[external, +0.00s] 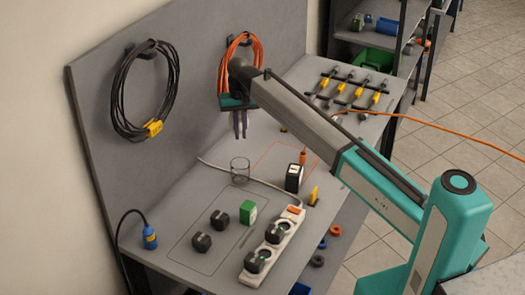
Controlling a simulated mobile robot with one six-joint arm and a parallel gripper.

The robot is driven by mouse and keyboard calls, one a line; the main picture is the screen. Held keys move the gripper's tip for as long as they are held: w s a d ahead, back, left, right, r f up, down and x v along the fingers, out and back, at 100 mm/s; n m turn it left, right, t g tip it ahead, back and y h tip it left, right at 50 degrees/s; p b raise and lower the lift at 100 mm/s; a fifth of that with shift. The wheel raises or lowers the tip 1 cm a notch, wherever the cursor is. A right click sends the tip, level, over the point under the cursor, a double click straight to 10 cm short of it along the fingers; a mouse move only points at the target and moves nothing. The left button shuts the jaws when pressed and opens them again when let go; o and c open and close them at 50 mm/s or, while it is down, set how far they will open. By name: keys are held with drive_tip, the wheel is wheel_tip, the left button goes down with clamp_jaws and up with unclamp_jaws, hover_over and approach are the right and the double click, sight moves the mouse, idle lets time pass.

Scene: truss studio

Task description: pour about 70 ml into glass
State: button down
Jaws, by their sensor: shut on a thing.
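A clear glass (240,170) stands upright on the grey bench, near the back panel. I cannot make out any liquid in it. My gripper (240,135) points down with purple fingers, above the glass and apart from it. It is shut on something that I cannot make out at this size. No pouring stream shows.
The grey bench (180,232) carries a white power strip (273,250) with black plugs, a green box (248,212), loose black plugs (201,242) and a small black box (293,178). A grey cable runs past the glass. Black (117,100) and orange (224,65) cable coils hang on the panel.

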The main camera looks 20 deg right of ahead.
drive_tip(key=s+a+m+p, duration=0.4)
drive_tip(key=s+a+m, duration=0.15)
drive_tip(key=a, duration=0.45)
drive_tip(key=s+a+m+p, duration=0.45)
drive_tip(key=a+m, duration=0.25)
drive_tip(key=a, duration=0.3)
drive_tip(key=f, duration=0.9)
drive_tip(key=f+b, duration=0.1)
drive_tip(key=f, duration=0.3)
drive_tip(key=shift+s+d+f, duration=0.2)
drive_tip(key=shift+s+f, duration=0.05)
drive_tip(key=shift+d+r, duration=0.1)
drive_tip(key=shift+r, duration=0.05)
drive_tip(key=shift+d+r+y, duration=0.2)
drive_tip(key=shift+r+y, duration=0.1)
drive_tip(key=shift+y, duration=0.2)
drive_tip(key=shift+w+d+r+g+y+b, duration=0.3)
drive_tip(key=shift+d+r+g+y+b, duration=0.45)
drive_tip(key=shift+y, duration=0.55)
drive_tip(key=w+d+r+g+y+b, duration=0.1)
drive_tip(key=d+r+g+y+b, duration=0.1)
drive_tip(key=r+y+b, duration=0.3)
drive_tip(key=shift+w+d+r+y, duration=0.2)
drive_tip(key=shift+d+r+y, duration=0.3)
drive_tip(key=shift+d+r, duration=0.3)
drive_tip(key=shift+d+r+y+b, duration=0.2)
drive_tip(key=shift+y+b, duration=0.1)
drive_tip(key=shift+b, duration=0.25)
